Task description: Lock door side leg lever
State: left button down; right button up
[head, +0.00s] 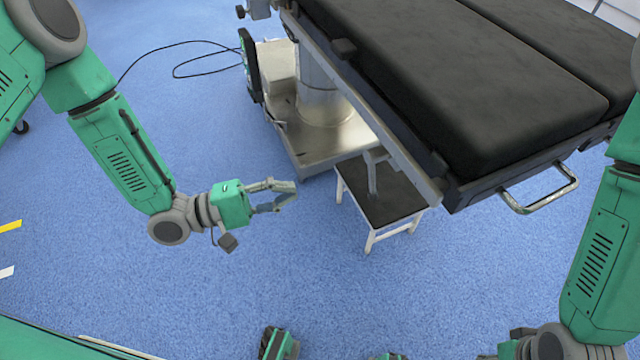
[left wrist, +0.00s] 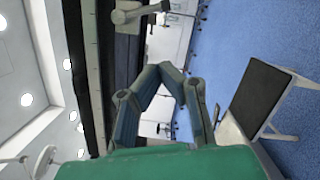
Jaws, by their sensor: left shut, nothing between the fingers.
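The operating table (head: 480,80) has black pads and metal side rails, and spans the upper right of the head view. A dark block (head: 343,47) sits on its near rail, and a grey bracket (head: 376,157) hangs under its edge. I cannot tell which part is the leg lever. My left gripper (head: 294,192) is shut and empty, over open floor left of the stool and apart from the table. In the left wrist view its fingers (left wrist: 160,72) meet in front of the camera, and a grey fitting (left wrist: 138,12) shows beyond. My right gripper is out of sight.
A small stool (head: 385,205) with a dark top stands under the table edge; it also shows in the left wrist view (left wrist: 262,92). The metal table base (head: 335,150) is behind it. A black cable (head: 190,72) lies on the blue floor. Floor left of the stool is clear.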

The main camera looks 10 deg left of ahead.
pick_arm(q)
jog(key=s+d+r+b+x, duration=0.1)
jog(key=s+b+x, duration=0.1)
jog(key=x, duration=1)
jog(key=shift+s+b, duration=0.25)
jog(key=shift+b, duration=0.2)
